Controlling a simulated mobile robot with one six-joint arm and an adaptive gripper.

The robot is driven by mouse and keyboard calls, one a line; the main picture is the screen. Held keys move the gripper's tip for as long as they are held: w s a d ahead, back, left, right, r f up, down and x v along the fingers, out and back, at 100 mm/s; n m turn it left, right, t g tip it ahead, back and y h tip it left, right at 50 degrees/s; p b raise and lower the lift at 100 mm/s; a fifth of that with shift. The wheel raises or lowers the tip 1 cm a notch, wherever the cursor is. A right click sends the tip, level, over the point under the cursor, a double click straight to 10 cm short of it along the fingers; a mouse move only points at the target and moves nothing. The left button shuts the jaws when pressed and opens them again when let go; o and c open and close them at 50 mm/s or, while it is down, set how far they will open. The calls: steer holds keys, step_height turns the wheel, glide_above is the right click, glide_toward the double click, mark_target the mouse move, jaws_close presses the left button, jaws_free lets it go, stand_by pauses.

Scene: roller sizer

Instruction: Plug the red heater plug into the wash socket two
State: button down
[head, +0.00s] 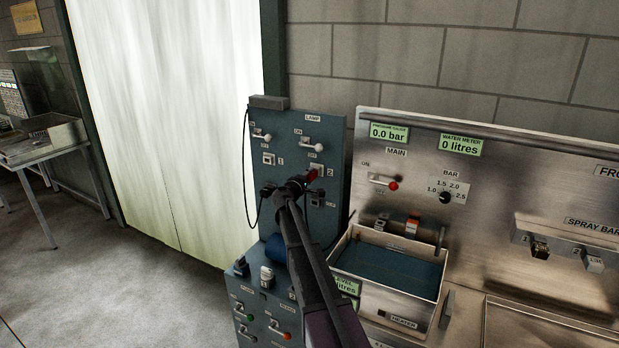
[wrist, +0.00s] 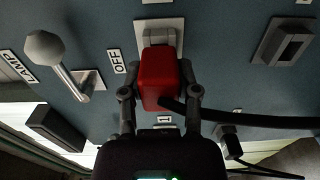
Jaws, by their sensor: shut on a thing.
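The red heater plug (wrist: 160,78) is between the two fingers of my gripper (wrist: 160,94), which is shut on it. In the head view the plug (head: 311,175) shows as a small red piece at the end of my gripper (head: 299,183). Its front end meets or overlaps the pale plate of socket two (wrist: 158,27), marked "2" in the head view (head: 316,169). I cannot tell how far it is inserted. Its dark cable (wrist: 240,119) runs off to the right in the wrist view. My arm hides the lower part of the blue panel.
The blue panel (head: 287,130) also bears switch levers (head: 312,146) and socket one (head: 268,159). A steel machine with an open basin (head: 402,292) stands to the right. A blue control box (head: 245,292) is below. The floor at left (head: 120,285) is clear.

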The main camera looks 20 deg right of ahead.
steer(key=shift+w+d, duration=0.35)
steer(key=shift+d, duration=0.1)
steer(key=shift+c, duration=1.3)
jaws_free()
steer(key=v, duration=1.2)
steer(key=shift+s, duration=0.1)
